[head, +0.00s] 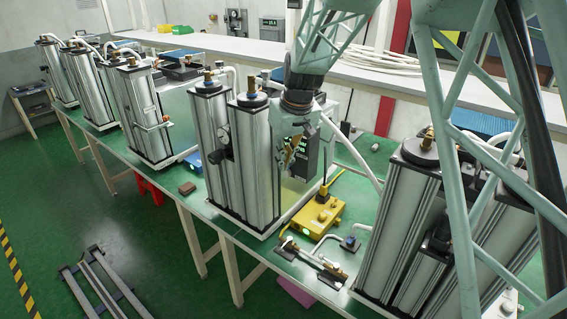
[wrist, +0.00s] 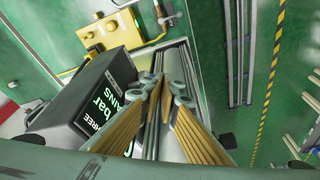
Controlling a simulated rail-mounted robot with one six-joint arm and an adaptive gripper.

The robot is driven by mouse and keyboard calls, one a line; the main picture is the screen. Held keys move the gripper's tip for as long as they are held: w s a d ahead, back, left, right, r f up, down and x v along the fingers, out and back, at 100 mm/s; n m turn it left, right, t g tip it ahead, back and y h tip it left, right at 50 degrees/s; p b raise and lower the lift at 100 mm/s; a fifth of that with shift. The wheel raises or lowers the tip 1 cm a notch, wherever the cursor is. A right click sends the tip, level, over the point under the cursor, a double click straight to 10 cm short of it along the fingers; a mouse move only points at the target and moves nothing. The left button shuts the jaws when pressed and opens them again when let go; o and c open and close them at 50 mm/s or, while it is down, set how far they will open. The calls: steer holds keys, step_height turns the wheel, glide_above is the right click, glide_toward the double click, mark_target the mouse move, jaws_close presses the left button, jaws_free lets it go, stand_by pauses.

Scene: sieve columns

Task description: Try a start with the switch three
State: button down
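A yellow box (head: 318,216) with round knobs and a small green light stands on the bench beside the middle column unit. It also shows at the top left of the wrist view (wrist: 92,45). My gripper (head: 290,158) hangs beside the silver columns, in front of a black display box with green lettering (head: 318,150). In the wrist view my gripper's fingers (wrist: 160,80) point over the silver columns, next to this display box (wrist: 95,98). I see nothing held; the finger gap is unclear.
The middle silver columns (head: 235,165) stand close to my gripper's left. Another column unit (head: 400,220) stands at the right, partly behind my arm. A pipe with brass fittings (head: 312,262) lies on the bench's front. A brown block (head: 187,188) lies left of the middle columns.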

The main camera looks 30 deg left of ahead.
steer(key=shift+d, duration=0.15)
steer(key=s+d+r, duration=0.4)
steer(key=s+r, duration=0.1)
steer(key=r, duration=0.5)
steer(key=shift+r+b, duration=0.15)
steer(key=shift+b, duration=0.3)
steer(key=shift+d, duration=0.15)
